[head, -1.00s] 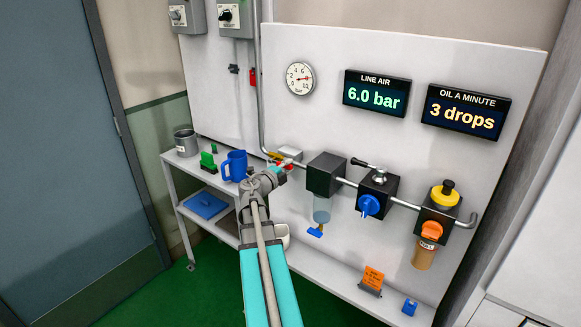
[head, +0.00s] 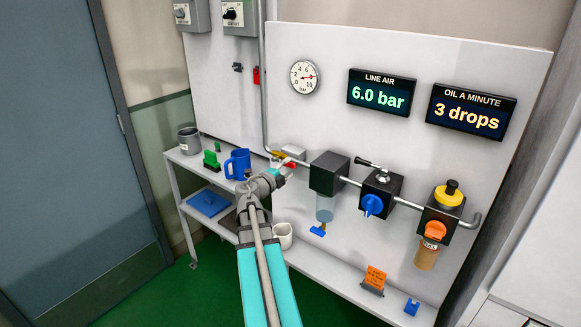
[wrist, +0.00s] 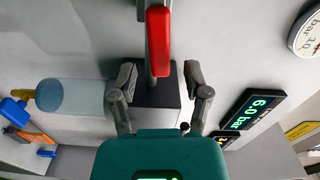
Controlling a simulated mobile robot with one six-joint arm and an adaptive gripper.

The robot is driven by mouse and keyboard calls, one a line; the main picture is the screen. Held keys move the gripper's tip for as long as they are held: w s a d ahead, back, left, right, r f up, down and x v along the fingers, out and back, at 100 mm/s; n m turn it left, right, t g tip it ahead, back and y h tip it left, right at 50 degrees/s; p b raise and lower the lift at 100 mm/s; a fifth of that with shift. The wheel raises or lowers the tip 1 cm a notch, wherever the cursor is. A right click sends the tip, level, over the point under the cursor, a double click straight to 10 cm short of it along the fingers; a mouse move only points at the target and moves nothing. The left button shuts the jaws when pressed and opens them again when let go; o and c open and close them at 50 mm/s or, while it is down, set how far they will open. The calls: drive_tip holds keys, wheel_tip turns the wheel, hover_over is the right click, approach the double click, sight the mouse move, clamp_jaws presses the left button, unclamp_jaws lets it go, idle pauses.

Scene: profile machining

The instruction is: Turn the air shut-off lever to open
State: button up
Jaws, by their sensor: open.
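The red lever (wrist: 158,40) of the air shut-off stands at the top middle of the wrist view, on a grey metal stem. In the head view the red lever (head: 290,165) shows small on the pipe, just beyond my gripper (head: 279,175) and partly hidden by it. In the wrist view my gripper (wrist: 159,78) is open, with one finger on each side of the lever's line. The lever's near end lies around the gap between the fingertips. I cannot tell whether a finger touches it.
The black filter block (head: 329,173) is just right of my gripper, with its clear bowl (wrist: 75,96) in the wrist view. The display (head: 381,93) reads 6.0 bar.

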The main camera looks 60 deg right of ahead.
drive_tip(key=a, duration=0.9)
drive_tip(key=shift+w+a, duration=0.2)
drive_tip(key=shift+w, duration=0.2)
drive_tip(key=shift+c, duration=0.2)
drive_tip(key=shift+r, duration=0.1)
drive_tip(key=c, duration=0.5)
drive_tip(key=shift+d+r+n+y+p, duration=0.3)
drive_tip(key=shift+r+n+p, duration=0.15)
drive_tip(key=shift+p, duration=0.55)
clamp_jaws()
drive_tip(key=w+d+r+n+y+p, duration=0.1)
drive_tip(key=r+n+y+p, duration=0.3)
drive_tip(key=p, duration=0.8)
drive_tip(key=w+d+r+n+y+p, duration=0.1)
drive_tip(key=r+n+y+p, duration=0.3)
drive_tip(key=r+n+p, duration=0.5)
drive_tip(key=d+n+p, duration=0.1)
drive_tip(key=n+p, duration=0.2)
drive_tip(key=p, duration=0.1)
drive_tip(key=shift+w+d+y, duration=0.25)
drive_tip(key=shift+y, duration=0.05)
